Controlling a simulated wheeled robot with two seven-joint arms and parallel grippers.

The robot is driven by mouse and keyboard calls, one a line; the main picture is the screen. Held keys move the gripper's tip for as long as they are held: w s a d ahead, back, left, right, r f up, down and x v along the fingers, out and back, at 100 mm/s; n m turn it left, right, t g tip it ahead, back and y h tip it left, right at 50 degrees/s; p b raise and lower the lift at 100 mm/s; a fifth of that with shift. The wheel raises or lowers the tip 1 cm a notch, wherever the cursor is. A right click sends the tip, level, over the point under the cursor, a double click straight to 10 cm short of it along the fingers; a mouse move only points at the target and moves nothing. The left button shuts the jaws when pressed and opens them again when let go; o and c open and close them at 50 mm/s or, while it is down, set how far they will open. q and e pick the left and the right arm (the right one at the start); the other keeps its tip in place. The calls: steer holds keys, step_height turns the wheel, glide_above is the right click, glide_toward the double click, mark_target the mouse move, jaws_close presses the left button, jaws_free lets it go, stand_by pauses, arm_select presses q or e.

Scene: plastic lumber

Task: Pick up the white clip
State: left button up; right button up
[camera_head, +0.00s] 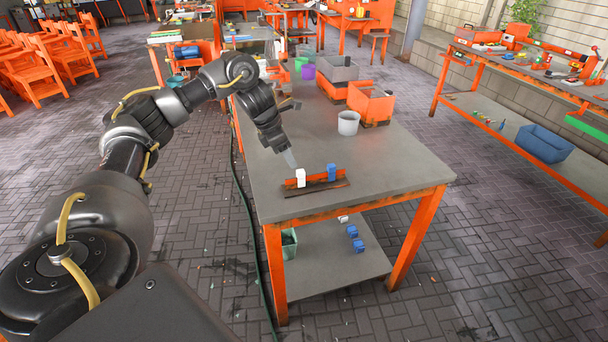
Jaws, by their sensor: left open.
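A white clip (300,177) stands on an orange bar (316,178) that lies near the front edge of the grey table. A blue clip (332,171) stands on the same bar, to the right of the white one. My left gripper (291,160) points down just above and slightly left of the white clip, apart from it. It is open and holds nothing that I can see. Its fingers are small in the picture and partly overlap. My right gripper is not in view.
A grey cup (348,123) and orange bins (371,103) stand farther back on the grey table (400,165). The table's right side is clear. Blue pieces (355,238) lie on the lower shelf (335,262). Another orange workbench (505,65) stands at right.

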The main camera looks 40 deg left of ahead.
mark_target(300, 171)
arm_select(q)
steer(key=x, duration=0.4)
steer(key=shift+w+f, duration=0.25)
steer(key=shift+w, duration=0.05)
steer(key=shift+d+f, duration=0.1)
steer(key=shift+f, duration=0.2)
steer(key=shift+d+f+p, duration=0.1)
steer(key=shift+f+p, duration=0.1)
steer(key=shift+p, duration=0.2)
steer(key=x, duration=0.2)
steer(key=p+x, duration=0.1)
steer(key=x, duration=0.1)
steer(key=shift+w, duration=0.25)
steer(key=shift+w+f, duration=0.1)
steer(key=shift+f, duration=0.15)
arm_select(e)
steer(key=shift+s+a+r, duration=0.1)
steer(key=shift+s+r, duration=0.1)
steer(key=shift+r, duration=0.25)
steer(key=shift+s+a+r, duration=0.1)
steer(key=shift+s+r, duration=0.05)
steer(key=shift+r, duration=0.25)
